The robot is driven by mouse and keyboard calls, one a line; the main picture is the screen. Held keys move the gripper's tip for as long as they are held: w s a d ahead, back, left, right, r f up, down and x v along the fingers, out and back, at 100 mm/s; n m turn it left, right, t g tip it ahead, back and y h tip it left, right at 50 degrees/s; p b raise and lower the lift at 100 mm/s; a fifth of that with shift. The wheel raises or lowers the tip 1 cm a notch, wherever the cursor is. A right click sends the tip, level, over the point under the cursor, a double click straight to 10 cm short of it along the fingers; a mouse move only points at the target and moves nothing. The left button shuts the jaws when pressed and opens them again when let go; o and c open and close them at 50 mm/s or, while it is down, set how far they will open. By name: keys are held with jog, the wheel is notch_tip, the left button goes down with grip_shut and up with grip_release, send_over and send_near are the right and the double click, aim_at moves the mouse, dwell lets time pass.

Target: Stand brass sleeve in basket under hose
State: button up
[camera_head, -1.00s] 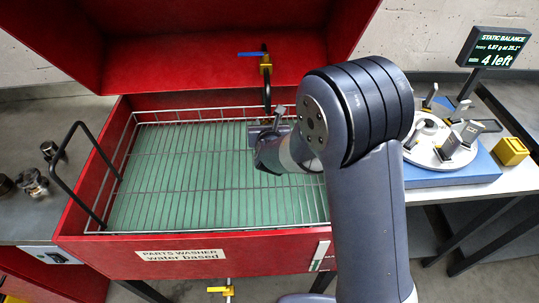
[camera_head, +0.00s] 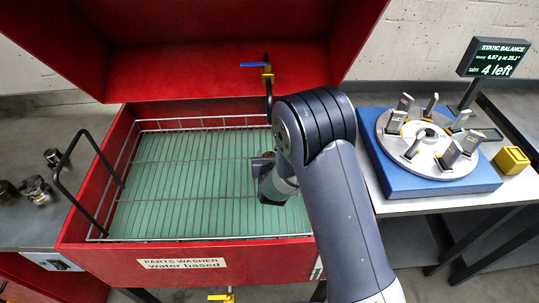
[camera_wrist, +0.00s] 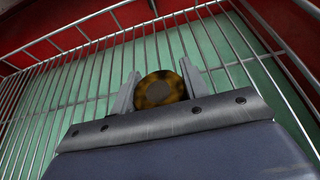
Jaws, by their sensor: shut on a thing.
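The brass sleeve (camera_wrist: 160,90), round and mottled brown-yellow at its end, sits between the two fingers of my gripper (camera_wrist: 158,91) in the wrist view. My gripper is shut on it, over the wire basket (camera_wrist: 75,62). The basket (camera_head: 137,172) lies inside the red parts washer (camera_head: 190,262) above a green floor. The hose (camera_head: 267,97), dark with a blue-handled brass valve, hangs at the back of the washer. I cannot tell whether the sleeve touches the basket wires.
The red lid (camera_head: 225,60) stands open behind. A black handle (camera_head: 75,185) rises at the basket's left. To the right, a blue-based balance (camera_head: 430,180) carries several upright tabs beside a yellow block (camera_head: 511,160). Several small metal parts (camera_head: 37,187) lie on the left bench. The basket's left half is clear.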

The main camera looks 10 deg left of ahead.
jog(key=shift+f+b, duration=0.15)
jog(key=shift+b, duration=0.15)
jog(key=o, duration=1.3)
jog(key=shift+s+r+p, duration=0.1)
jog(key=shift+r+p, duration=0.2)
jog(key=shift+p, duration=0.1)
jog(key=b+v, duration=0.2)
jog(key=v, duration=0.9)
jog(key=shift+s+d, duration=0.1)
jog(key=shift+s, duration=0.3)
